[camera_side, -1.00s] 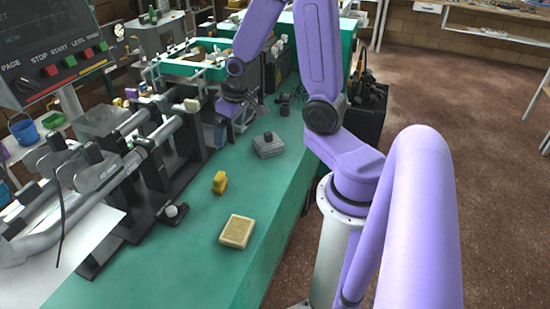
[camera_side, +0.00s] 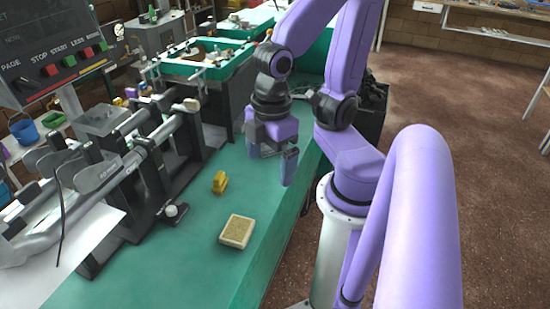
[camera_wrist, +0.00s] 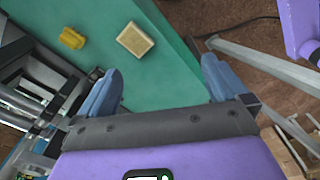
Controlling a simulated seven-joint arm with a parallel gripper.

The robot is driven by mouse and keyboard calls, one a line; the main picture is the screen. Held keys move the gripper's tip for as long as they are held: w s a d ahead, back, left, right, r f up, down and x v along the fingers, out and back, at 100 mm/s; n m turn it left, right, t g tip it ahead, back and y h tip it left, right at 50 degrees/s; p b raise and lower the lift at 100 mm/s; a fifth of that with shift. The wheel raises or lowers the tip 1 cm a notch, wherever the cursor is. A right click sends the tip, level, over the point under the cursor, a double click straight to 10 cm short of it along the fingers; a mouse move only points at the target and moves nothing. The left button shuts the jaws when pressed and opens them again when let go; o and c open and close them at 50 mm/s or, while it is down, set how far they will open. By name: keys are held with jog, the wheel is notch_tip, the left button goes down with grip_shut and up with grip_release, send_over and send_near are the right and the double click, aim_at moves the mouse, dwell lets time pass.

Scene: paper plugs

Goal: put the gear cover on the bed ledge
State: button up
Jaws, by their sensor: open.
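My gripper (camera_side: 271,168) hangs over the green ledge (camera_side: 200,240) in the side view, fingers pointing down. In the wrist view my gripper (camera_wrist: 162,68) has its two blue fingers wide apart, with only bare green ledge (camera_wrist: 165,85) showing between them. I cannot clearly make out a gear cover now. A grey block with a dark knob, possibly the cover, showed at this spot on the ledge earlier. My gripper now hides most or all of that spot, and I cannot tell whether the fingers touch it.
A yellow block (camera_side: 219,182) and a tan-topped pad (camera_side: 237,231) lie on the ledge nearer the side camera. The machine's rails and brackets (camera_side: 150,150) stand along the left. A control panel (camera_side: 60,55) is at upper left. The ledge's near part is mostly clear.

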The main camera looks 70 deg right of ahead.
jog(key=shift+s+r, duration=0.1)
jog(key=shift+s, duration=0.3)
jog(key=c, duration=0.3)
jog(key=shift+s+n, duration=0.15)
jog(key=shift+n, duration=0.15)
jog(key=c, duration=0.5)
jog(key=shift+o, duration=0.2)
jog(key=w+d+m, duration=0.3)
jog(key=w+m, duration=0.3)
jog(key=w, duration=0.4)
jog(key=w+d+f+m, duration=0.1)
jog(key=w+d+m, duration=0.4)
jog(key=d, duration=0.5)
jog(key=w+d+f+m, duration=0.2)
jog(key=w+d+m, duration=0.35)
jog(key=d, duration=0.55)
jog(key=s+d+f+m, duration=0.1)
jog(key=s+d+m, duration=0.15)
jog(key=d, duration=0.45)
jog(key=s+d+f+m, duration=0.1)
jog(key=d+m, duration=0.2)
jog(key=d, duration=0.3)
jog(key=f, duration=1.7)
jog(key=shift+s+d+f, duration=0.1)
jog(key=shift+d+f, duration=0.1)
